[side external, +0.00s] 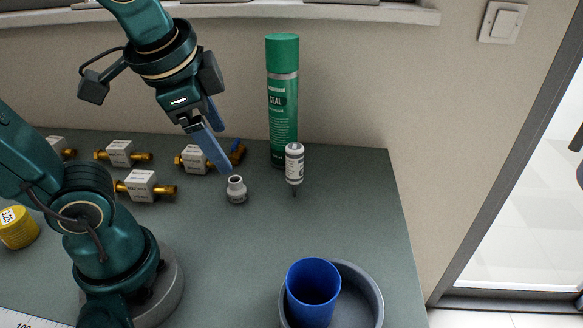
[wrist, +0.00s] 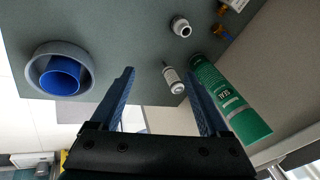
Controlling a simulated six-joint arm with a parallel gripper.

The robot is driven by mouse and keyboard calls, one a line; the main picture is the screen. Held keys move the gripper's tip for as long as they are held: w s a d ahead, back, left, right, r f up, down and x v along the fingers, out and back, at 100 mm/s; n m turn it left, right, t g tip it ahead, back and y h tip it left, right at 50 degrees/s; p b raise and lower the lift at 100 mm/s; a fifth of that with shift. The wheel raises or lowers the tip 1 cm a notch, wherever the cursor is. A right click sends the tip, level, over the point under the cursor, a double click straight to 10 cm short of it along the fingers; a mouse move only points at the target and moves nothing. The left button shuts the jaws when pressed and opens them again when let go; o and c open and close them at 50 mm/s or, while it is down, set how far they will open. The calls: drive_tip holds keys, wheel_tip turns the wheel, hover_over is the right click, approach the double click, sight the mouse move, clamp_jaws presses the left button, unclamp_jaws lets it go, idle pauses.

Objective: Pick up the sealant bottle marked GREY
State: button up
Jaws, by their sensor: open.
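A small white bottle with a dark band and a thin nozzle (side external: 294,165) is in front of the tall green can in the side view, its nozzle pointing toward the front of the bench. Its label is too small to read, so I cannot confirm GREY. It also shows in the wrist view (wrist: 174,84), between the lines of my two fingers. My gripper (side external: 221,148) is open and empty, above the bench and left of the bottle in the side view. Its blue fingers also show in the wrist view (wrist: 161,72). No contact with the bottle is visible.
The green can marked SEAL (side external: 283,110) stands close behind the bottle. A grey-white fitting (side external: 236,191) is to its left. Several brass valves with white tags (side external: 140,186) lie further left. A blue cup (side external: 313,290) sits in a grey bowl (side external: 366,287) at the front. The bench between is clear.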

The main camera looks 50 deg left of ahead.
drive_tip(key=w+a+m+y, duration=0.45)
drive_tip(key=w+m, duration=0.25)
drive_tip(key=m, duration=0.3)
drive_tip(key=m+t+y, duration=0.3)
drive_tip(key=m+y, duration=0.2)
drive_tip(key=m, duration=0.5)
hover_over(295, 165)
drive_tip(key=shift+h, duration=0.25)
wheel_tip(295, 165, down, 12)
drive_tip(key=shift+d+r, duration=0.1)
drive_tip(key=shift+d, duration=0.05)
drive_tip(key=shift+f, duration=0.6)
drive_tip(key=shift+x, duration=2.5)
drive_tip(key=shift+r, duration=0.1)
clamp_jaws()
drive_tip(key=shift+r, duration=0.15)
